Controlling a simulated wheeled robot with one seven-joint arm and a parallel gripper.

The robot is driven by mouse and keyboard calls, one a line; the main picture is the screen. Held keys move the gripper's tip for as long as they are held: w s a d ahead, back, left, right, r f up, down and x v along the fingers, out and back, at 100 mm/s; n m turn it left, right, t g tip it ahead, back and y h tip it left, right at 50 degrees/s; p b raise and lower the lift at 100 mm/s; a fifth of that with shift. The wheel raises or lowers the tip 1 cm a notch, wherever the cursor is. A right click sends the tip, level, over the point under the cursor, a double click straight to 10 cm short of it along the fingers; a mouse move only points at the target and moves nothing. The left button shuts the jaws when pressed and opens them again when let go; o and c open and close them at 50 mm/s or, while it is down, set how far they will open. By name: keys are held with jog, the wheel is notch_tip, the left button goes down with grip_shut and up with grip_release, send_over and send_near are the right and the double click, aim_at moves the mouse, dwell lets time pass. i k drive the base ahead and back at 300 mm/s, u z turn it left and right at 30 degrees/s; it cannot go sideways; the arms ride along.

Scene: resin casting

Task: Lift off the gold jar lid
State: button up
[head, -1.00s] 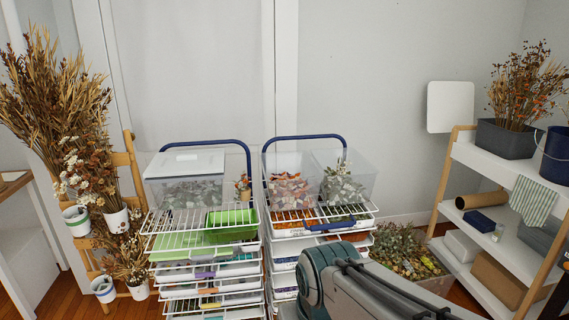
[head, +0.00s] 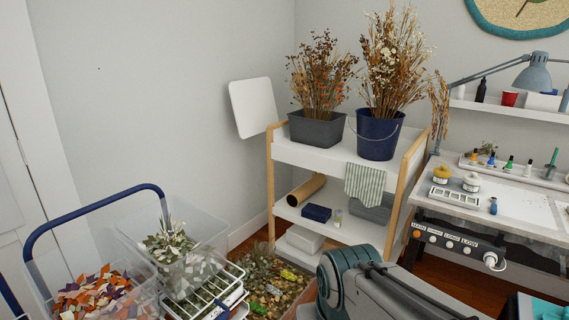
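A small jar with a gold-yellow lid (head: 441,171) stands on the white worktable (head: 520,203) at the right of the head view. The lid appears to sit on the jar, though it is small at this distance. A second jar (head: 471,182) with a pale lid stands just right of it. My arm shows at the bottom centre, well in front of the table. My gripper is not in view, so I cannot see its state.
A wooden-sided shelf (head: 310,152) with dried flowers in a grey bin (head: 316,128) and a blue bucket (head: 379,135) stands left of the table. A desk lamp (head: 532,76) overhangs the table.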

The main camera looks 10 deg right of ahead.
aim_at(442, 172)
jog(key=z, duration=1)
jog(key=i, duration=1.1)
jog(key=z, duration=0.6)
